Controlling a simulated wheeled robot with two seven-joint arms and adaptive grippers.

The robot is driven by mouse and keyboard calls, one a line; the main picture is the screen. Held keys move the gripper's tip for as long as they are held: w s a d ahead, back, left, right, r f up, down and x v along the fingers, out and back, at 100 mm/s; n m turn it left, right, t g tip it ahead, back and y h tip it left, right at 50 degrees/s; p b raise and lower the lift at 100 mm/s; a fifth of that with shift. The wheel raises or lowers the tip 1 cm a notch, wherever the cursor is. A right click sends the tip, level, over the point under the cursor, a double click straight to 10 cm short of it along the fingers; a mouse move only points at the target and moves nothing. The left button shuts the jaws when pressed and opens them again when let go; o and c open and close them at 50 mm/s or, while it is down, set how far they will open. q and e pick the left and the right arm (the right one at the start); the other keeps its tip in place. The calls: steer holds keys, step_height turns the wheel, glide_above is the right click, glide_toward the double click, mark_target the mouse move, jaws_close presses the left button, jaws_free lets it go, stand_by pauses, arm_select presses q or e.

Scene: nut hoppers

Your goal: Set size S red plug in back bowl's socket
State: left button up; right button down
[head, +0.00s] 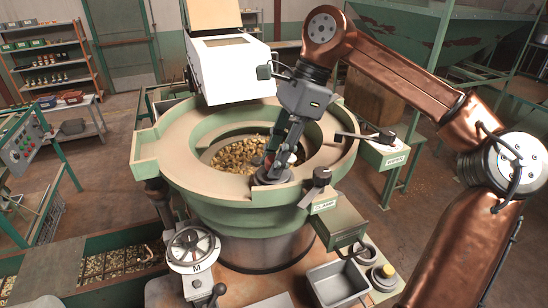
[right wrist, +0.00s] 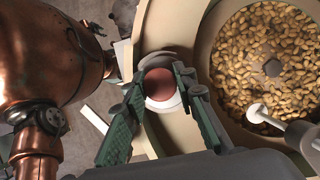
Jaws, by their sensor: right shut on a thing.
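The large green bowl (head: 175,165) stands in the middle of the head view, with a tan rim and nuts inside. My right gripper (head: 272,165) reaches down to the near part of its rim, over a dark round fitting (head: 270,181). In the right wrist view my right gripper (right wrist: 160,78) has its two green-padded fingers on either side of a round red-topped plug (right wrist: 159,84) with a pale lower edge. A grey curved collar (right wrist: 157,56) shows beside the plug. Whether the plug is in a socket or above it cannot be told. My left gripper is out of view.
Nuts (right wrist: 270,50) fill the bowl's inside, with a pale-ended rod (right wrist: 258,113) over them. A black lever (head: 318,184) by the CLAMP label and a WIPER box (head: 392,159) flank the rim. A handwheel (head: 192,247) and metal tray (head: 337,283) are in front.

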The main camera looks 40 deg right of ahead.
steer(key=shift+f, duration=0.15)
steer(key=c, duration=1.8)
jaws_free()
steer(key=shift+c, duration=0.2)
steer(key=v, duration=1.1)
steer(key=shift+a, duration=0.15)
